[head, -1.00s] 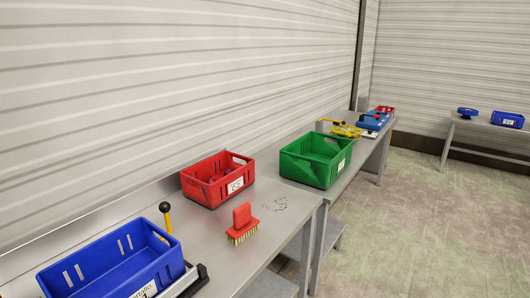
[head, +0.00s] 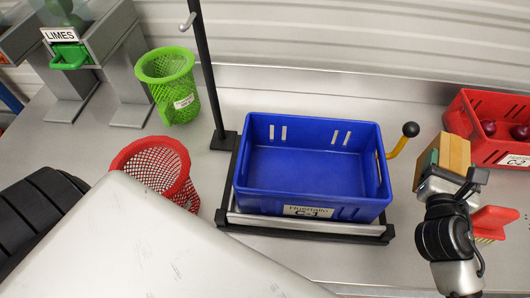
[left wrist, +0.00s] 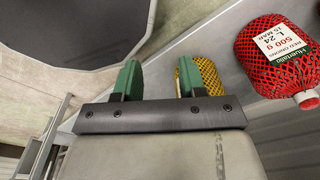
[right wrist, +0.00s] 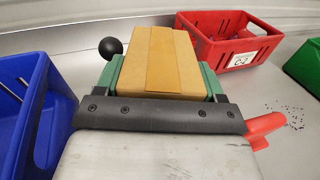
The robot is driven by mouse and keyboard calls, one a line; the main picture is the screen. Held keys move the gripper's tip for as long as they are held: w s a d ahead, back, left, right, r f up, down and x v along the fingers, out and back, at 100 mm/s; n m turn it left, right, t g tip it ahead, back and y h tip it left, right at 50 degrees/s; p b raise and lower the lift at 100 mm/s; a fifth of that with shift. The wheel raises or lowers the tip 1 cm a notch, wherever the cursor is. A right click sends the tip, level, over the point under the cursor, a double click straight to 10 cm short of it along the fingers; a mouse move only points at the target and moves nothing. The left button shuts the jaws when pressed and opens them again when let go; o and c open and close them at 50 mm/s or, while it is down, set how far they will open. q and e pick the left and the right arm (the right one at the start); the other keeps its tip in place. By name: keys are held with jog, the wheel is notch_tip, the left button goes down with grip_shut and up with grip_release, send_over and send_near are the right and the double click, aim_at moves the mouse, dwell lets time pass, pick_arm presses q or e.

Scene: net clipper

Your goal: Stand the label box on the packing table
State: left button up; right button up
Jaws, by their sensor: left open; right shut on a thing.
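The label box (head: 454,152) is a small brown cardboard box with a tape strip. It also shows in the right wrist view (right wrist: 160,62). My right gripper (head: 440,170) is shut on it, with a green finger on each side. It is over the right part of the grey packing table (head: 310,268), between the blue crate and the red crate; whether the box touches the table I cannot tell. My left gripper (left wrist: 159,82) is open, with nothing between its green fingers. In the head view the left gripper is not clearly visible.
A blue crate (head: 258,190) stands on a black frame with a yellow lever (head: 398,147). A red crate (head: 460,108) with dark red onions is at right. A red brush (head: 494,219) lies by my right gripper. Green (head: 176,100) and red (head: 185,193) net baskets stand left.

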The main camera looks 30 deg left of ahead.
aim_at(460, 139)
jog(key=w, duration=0.5)
jog(key=shift+w+a+r, duration=0.1)
jog(key=shift+w+r, duration=0.15)
jog(key=shift+w, duration=0.05)
jog(key=shift+w+d+r+h, duration=0.5)
jog(key=shift+w, duration=0.05)
jog(key=shift+w+f, duration=0.1)
jog(key=shift+w, duration=0.05)
jog(key=shift+w+f, duration=0.2)
jog(key=shift+w, duration=0.2)
pick_arm(q)
jog(key=shift+s+f+b, duration=0.2)
jog(key=shift+f+b, duration=0.4)
jog(key=shift+f, duration=0.05)
jog(key=shift+s+f+b, duration=0.2)
jog(key=shift+f+b, duration=0.45)
jog(key=shift+f, duration=0.05)
jog(key=shift+s+f+b, duration=0.2)
jog(key=shift+f+b, duration=0.4)
jog(key=shift+f, duration=0.05)
pick_arm(e)
jog(key=shift+w+a+f, duration=0.2)
jog(key=shift+w+f, duration=1.6)
jog(key=shift+w, duration=0.05)
jog(key=shift+w+a+f, duration=0.2)
jog(key=shift+w+f, duration=1.55)
jog(key=shift+w, duration=0.05)
jog(key=shift+w+a+f, duration=0.2)
jog(key=shift+w+f, duration=1.6)
jog(key=shift+w, duration=0.05)
